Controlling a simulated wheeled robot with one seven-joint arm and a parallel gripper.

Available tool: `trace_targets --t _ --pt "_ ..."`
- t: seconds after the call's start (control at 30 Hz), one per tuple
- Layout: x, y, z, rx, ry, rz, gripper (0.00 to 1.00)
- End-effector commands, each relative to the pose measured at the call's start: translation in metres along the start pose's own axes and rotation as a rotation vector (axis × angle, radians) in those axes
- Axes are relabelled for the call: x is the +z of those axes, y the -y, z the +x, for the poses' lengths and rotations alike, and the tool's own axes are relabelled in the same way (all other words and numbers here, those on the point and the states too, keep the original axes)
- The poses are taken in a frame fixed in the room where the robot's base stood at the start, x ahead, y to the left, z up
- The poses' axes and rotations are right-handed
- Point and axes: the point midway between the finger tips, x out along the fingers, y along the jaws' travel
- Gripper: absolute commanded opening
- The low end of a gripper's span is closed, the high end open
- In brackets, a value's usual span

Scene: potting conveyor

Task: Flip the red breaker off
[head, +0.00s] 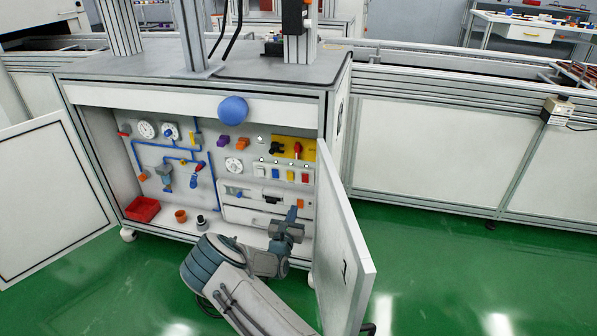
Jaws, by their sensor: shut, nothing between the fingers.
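A row of small breakers is on the grey back panel inside the open cabinet. The red breaker (305,178) is at the right end of the row, beside a yellow one (290,176); its lever position is too small to tell. My gripper (292,212) is in front of the lower right of the panel, below the breaker row and apart from the red breaker. It is shut and empty. My arm hides part of the cabinet floor and lower panel.
The open right door (346,255) stands close to the right of my arm. A yellow plate (285,147) with a black and a red knob is above the breakers. A red bin (142,209) and small cups stand on the cabinet floor at left. Green floor is clear at right.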

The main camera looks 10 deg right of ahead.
Motion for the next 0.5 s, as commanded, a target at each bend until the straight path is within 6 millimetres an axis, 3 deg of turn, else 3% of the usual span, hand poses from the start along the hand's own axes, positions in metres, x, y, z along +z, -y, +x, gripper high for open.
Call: trace_targets --t 0.5 --pt "-0.0002 -0.0036 -0.0005 0.006 0.000 0.001 0.00"
